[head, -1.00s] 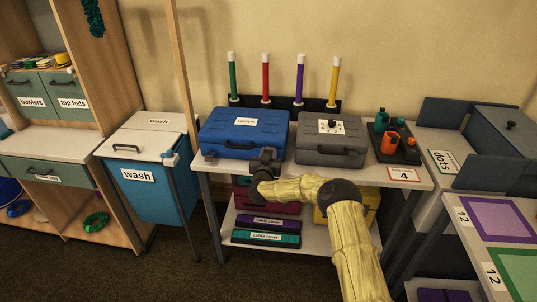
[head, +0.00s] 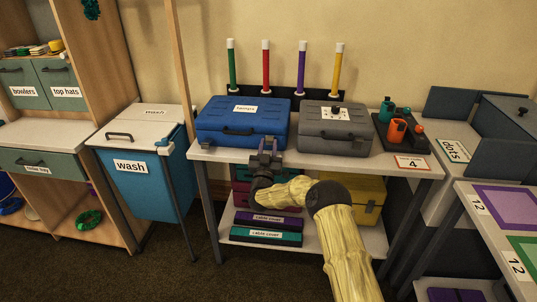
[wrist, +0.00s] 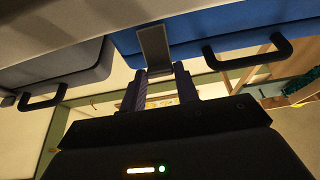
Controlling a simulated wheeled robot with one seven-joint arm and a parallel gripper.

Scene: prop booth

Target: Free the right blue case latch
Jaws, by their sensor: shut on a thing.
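The blue case (head: 215,116) stands closed on the shelf table, with a white label on its lid and a dark handle (head: 238,131) in front. My gripper (head: 268,147) is at the right part of its front. In the wrist view the case (wrist: 210,28) fills the upper right, and a grey latch plate (wrist: 153,43) hangs on its face. The two dark fingers of my gripper (wrist: 160,78) are shut on the latch's free end. In the head view my gripper covers the latch.
A grey case (head: 318,140) stands close on the right. Several coloured posts rise behind the cases. A dark tray (head: 420,142) with orange and green items is further right. The table's front edge (head: 330,163) runs just by my gripper. Labelled boxes (head: 265,237) lie on the shelf below.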

